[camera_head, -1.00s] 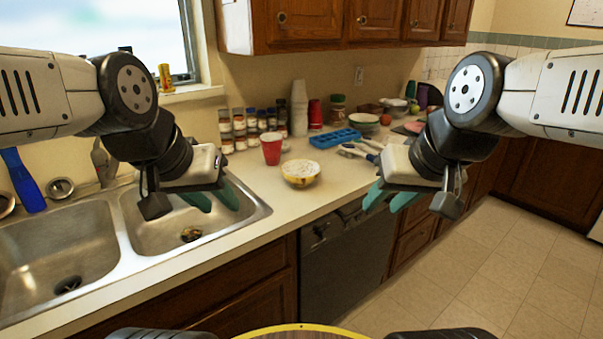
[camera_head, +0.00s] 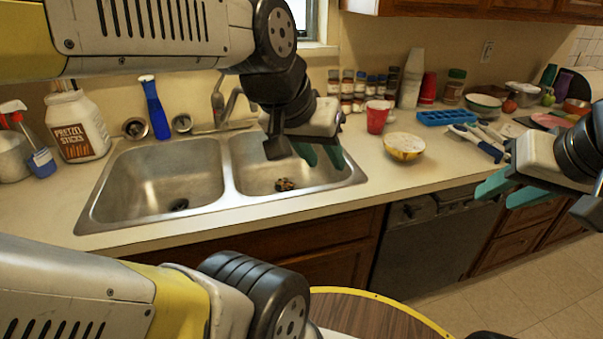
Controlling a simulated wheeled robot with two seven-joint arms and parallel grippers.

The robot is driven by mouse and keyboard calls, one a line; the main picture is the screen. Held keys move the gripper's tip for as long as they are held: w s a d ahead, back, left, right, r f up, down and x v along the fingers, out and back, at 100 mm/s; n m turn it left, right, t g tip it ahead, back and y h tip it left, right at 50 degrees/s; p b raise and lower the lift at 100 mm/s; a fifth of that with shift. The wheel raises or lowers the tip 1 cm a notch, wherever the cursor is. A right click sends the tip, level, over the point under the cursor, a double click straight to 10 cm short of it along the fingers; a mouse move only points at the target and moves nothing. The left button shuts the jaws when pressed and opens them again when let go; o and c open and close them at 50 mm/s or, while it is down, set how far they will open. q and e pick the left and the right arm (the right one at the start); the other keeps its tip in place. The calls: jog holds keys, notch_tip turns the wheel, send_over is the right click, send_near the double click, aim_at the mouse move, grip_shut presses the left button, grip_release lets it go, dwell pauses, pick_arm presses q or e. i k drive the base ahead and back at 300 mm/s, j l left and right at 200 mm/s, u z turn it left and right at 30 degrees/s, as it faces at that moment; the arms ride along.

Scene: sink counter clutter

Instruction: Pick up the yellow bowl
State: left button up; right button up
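The yellow bowl (camera_head: 404,147) sits on the counter to the right of the sink, and its pale inside faces up. My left gripper (camera_head: 322,155) hangs over the right sink basin, to the left of the bowl and apart from it. Its teal fingers are spread with nothing between them. My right gripper (camera_head: 500,188) is at the right, in front of the counter edge and apart from the bowl. Its teal fingers are spread and empty.
A red cup (camera_head: 377,117) stands just behind the bowl. Spice jars (camera_head: 352,92) line the wall. A blue tray (camera_head: 446,117) and utensils (camera_head: 478,138) lie to the right. The double sink (camera_head: 160,180) is at left. Counter in front of the bowl is clear.

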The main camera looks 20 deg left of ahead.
aim_at(402, 147)
jog(key=i+u, duration=0.2)
jog(key=u, duration=0.15)
jog(key=i+l+u, duration=0.2)
jog(key=u, duration=0.2)
jog(key=i+l+u, duration=0.15)
jog(key=u, duration=0.2)
